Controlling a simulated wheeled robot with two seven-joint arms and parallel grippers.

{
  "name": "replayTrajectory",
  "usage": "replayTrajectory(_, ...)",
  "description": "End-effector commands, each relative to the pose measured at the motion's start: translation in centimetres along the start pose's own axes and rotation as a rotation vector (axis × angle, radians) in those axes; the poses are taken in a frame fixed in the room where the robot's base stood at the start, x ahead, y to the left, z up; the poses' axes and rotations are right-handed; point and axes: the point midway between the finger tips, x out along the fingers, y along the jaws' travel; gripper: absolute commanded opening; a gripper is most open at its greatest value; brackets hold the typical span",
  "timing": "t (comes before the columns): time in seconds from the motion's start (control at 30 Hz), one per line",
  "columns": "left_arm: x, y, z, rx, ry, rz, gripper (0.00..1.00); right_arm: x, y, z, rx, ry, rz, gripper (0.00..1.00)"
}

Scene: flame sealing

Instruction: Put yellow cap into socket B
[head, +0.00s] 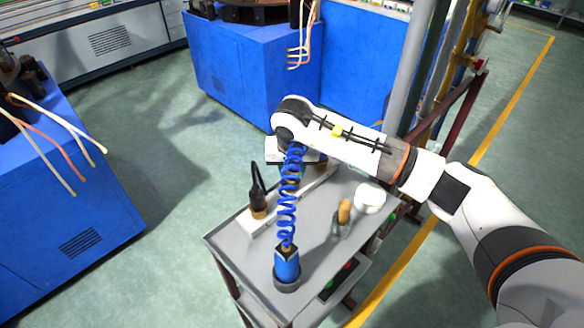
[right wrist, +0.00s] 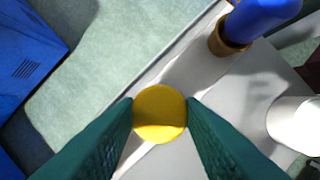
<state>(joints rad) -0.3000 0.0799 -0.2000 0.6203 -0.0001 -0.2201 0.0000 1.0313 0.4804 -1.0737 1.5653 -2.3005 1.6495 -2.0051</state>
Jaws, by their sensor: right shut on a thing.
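The yellow cap (right wrist: 160,108) shows as a round disc in the right wrist view. My right gripper (right wrist: 160,119) has its two green fingers shut on the cap's sides. A pale strip of the cart lies below the cap in that view. A blue object (right wrist: 262,12) stands in a brown ring-shaped socket (right wrist: 231,42) at the upper right. In the head view my right wrist and the blue coil hide most of the gripper and the cap. A white rail (head: 245,222) lies on the cart. I cannot read any socket letters. My left gripper is out of view.
The grey cart (head: 315,228) carries a black-topped piece (head: 258,199), a blue cylinder (head: 287,266) with a coiled hose (head: 288,210), a cork-topped glass (head: 342,222) and a white round container (head: 369,198). Blue machines (head: 255,70) stand behind and at the left.

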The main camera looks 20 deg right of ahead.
Motion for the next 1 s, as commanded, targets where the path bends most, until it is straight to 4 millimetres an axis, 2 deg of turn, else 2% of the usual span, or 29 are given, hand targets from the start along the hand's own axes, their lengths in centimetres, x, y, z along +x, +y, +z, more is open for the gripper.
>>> replayTrajectory(0.63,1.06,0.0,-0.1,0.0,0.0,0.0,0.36,0.95,-0.02,-0.26,-0.001,0.0,0.0,0.14)
replayTrajectory(0.67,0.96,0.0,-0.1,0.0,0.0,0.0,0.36,0.86,-0.01,-0.23,0.0,0.0,0.0,0.4)
replayTrajectory(0.77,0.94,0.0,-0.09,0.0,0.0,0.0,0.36,0.84,-0.01,-0.23,0.0,0.0,0.0,0.56)
replayTrajectory(0.8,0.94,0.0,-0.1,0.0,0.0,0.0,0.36,0.84,-0.01,-0.23,0.0,0.0,0.0,0.61)
replayTrajectory(1.0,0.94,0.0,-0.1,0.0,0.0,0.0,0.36,0.85,-0.02,-0.24,0.0,0.0,0.0,0.61)
